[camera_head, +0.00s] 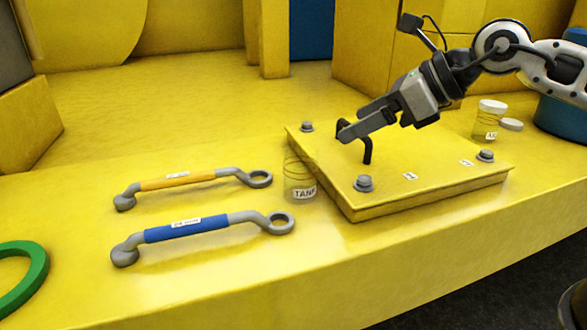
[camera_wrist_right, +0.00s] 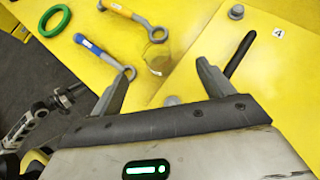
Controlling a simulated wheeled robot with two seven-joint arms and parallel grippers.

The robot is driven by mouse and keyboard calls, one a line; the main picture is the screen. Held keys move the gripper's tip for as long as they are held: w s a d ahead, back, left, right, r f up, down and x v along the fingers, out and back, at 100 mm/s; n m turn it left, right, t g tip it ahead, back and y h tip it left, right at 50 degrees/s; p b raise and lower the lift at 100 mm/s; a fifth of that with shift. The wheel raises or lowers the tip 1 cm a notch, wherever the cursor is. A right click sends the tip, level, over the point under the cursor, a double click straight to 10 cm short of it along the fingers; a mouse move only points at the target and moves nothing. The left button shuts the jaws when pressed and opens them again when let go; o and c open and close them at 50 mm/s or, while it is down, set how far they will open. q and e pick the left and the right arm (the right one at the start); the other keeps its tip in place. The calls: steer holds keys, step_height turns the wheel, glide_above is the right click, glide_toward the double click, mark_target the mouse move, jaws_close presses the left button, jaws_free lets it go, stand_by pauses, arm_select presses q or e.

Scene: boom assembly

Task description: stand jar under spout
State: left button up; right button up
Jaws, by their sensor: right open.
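A clear jar with a white label reading TANK (camera_head: 300,180) stands upright on the yellow bench at the left edge of a raised yellow plate (camera_head: 432,200). In the wrist view the jar (camera_wrist_right: 157,62) shows between and beyond my open fingers. My right gripper (camera_head: 352,128) is over the plate near a black bent bar (camera_head: 367,150), with nothing in its jaws. The wrist view shows its two fingers (camera_wrist_right: 160,82) spread apart. One finger looks close to the bar; I cannot tell if they touch. I cannot make out a spout. Only part of my left arm shows, small, in the wrist view.
An orange-handled wrench (camera_head: 180,183) and a blue-handled wrench (camera_head: 187,229) lie left of the jar. A green ring (camera_head: 35,275) is at far left. A white-lidded jar (camera_head: 489,120) stands behind the plate. Bolts (camera_head: 364,183) stand at the plate's corners. The bench behind the wrenches is clear.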

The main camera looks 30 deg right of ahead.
mark_target(313, 146)
steer(key=x, duration=0.3)
steer(key=p+x, duration=0.1)
steer(key=x, duration=0.6)
steer(key=shift+s+a+p, duration=0.15)
steer(key=shift+a+p, duration=0.2)
steer(key=shift+p, duration=0.05)
steer(key=x, duration=0.1)
steer(key=p+x, duration=0.1)
steer(key=x, duration=0.1)
steer(key=shift+a+f, duration=0.15)
steer(key=shift+a, duration=0.25)
steer(key=shift+w+a+f, duration=0.1)
steer(key=shift+w+f, duration=0.2)
steer(key=shift+w, duration=0.1)
arm_select(q)
steer(key=shift+s+a+r, duration=0.2)
steer(key=shift+s, duration=0.2)
arm_select(e)
steer(key=shift+c, duration=0.3)
steer(key=c, duration=1.2)
steer(key=shift+r, duration=0.1)
